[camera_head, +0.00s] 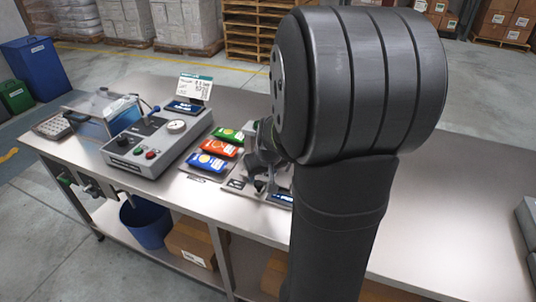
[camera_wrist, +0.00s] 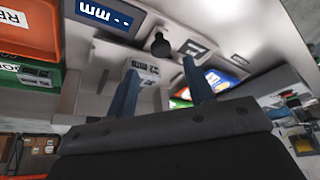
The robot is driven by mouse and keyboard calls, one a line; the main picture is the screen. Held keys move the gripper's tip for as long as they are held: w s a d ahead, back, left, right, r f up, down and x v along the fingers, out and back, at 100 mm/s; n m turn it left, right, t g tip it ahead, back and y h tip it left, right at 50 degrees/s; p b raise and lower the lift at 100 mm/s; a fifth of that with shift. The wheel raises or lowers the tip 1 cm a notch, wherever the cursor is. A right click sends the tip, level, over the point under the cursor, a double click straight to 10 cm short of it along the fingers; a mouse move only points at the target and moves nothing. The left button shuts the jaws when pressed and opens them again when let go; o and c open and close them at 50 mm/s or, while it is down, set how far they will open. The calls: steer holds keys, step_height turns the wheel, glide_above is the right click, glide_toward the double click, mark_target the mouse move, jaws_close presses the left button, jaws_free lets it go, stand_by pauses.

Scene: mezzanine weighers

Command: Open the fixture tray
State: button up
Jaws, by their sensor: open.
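My gripper (camera_head: 262,178) is over the metal bench, partly hidden behind my arm, beside a row of coloured pouches. In the wrist view its two blue fingers (camera_wrist: 160,70) stand apart with nothing between them. A black knob (camera_wrist: 160,45) shows just beyond the gap, on a pale grey surface. I cannot tell whether the fingers touch that surface. I cannot pick out the fixture tray with certainty; the grey unit (camera_head: 236,184) under my gripper is largely covered by my arm, and whether any tray there is open does not show.
A grey control box (camera_head: 157,147) with a gauge and buttons stands left of the pouches (camera_head: 214,147). A clear-covered case (camera_head: 100,116) is further left. A sign (camera_head: 194,87) stands behind the box. The bench right of my arm (camera_head: 455,200) is mostly bare.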

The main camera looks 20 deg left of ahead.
mark_target(259, 182)
steer(key=v, duration=1.2)
steer(key=shift+r, duration=0.35)
steer(key=shift+s+d, duration=0.1)
steer(key=x, duration=1.7)
steer(key=shift+f, duration=0.2)
steer(key=v, duration=1.7)
steer(key=shift+f, duration=0.15)
